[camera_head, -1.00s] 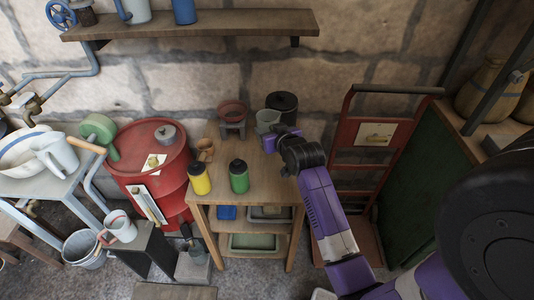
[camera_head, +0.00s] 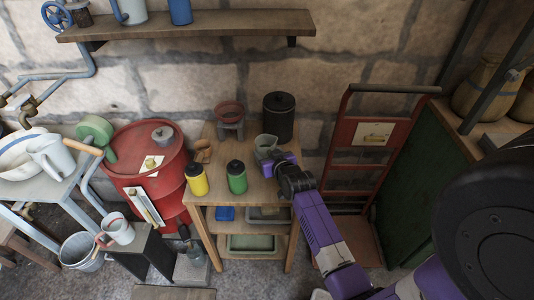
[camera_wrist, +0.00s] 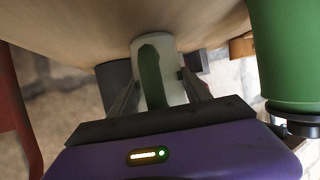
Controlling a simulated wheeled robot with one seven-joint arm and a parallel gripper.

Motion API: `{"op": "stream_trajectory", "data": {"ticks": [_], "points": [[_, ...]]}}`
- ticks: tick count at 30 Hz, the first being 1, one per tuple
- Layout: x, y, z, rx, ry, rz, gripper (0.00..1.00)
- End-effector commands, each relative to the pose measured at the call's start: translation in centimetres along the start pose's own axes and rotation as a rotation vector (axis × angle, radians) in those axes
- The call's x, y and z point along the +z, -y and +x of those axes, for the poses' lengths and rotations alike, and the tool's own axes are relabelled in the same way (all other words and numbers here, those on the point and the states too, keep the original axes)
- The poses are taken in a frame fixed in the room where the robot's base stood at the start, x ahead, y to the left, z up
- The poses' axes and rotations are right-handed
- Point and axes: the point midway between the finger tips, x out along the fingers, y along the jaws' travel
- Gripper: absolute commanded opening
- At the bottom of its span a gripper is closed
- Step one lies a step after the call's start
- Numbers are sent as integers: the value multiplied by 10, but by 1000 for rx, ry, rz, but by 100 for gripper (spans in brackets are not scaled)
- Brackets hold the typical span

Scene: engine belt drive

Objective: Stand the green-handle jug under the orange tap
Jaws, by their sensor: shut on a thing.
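The green-handle jug (camera_head: 265,143) is a pale grey-green vessel above the right part of the small wooden table, in front of a black pot. My gripper (camera_head: 284,160) comes from the right and is shut on its handle. In the wrist view the green handle (camera_wrist: 150,76) stands between the two fingers of my gripper (camera_wrist: 160,85), with the pale jug wall behind it. I cannot tell whether the jug touches the table top. Brass taps (camera_head: 27,108) show on pipes at the far left; I make out no orange colour on them.
The wooden table (camera_head: 262,184) holds a yellow bottle (camera_head: 196,179), a green bottle (camera_head: 237,177), a black pot (camera_head: 279,118) and a reddish stand (camera_head: 230,118). A red drum (camera_head: 182,160) stands left of it. A red hand truck (camera_head: 352,160) stands right.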

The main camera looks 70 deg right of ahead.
Motion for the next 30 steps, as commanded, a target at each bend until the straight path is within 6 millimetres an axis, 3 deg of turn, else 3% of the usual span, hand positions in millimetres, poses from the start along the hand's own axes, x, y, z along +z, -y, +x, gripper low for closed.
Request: {"op": "stream_trajectory", "data": {"ticks": [5, 6, 9, 21, 30], "points": [[4, 0, 2, -1, -1, 0, 12], [3, 0, 1, 0, 0, 0, 64], [3, 0, 1, 0, 0, 0, 78], [-1, 0, -3, 0, 0, 0, 78], [1, 1, -57, -1, 1, -3, 78]]}}
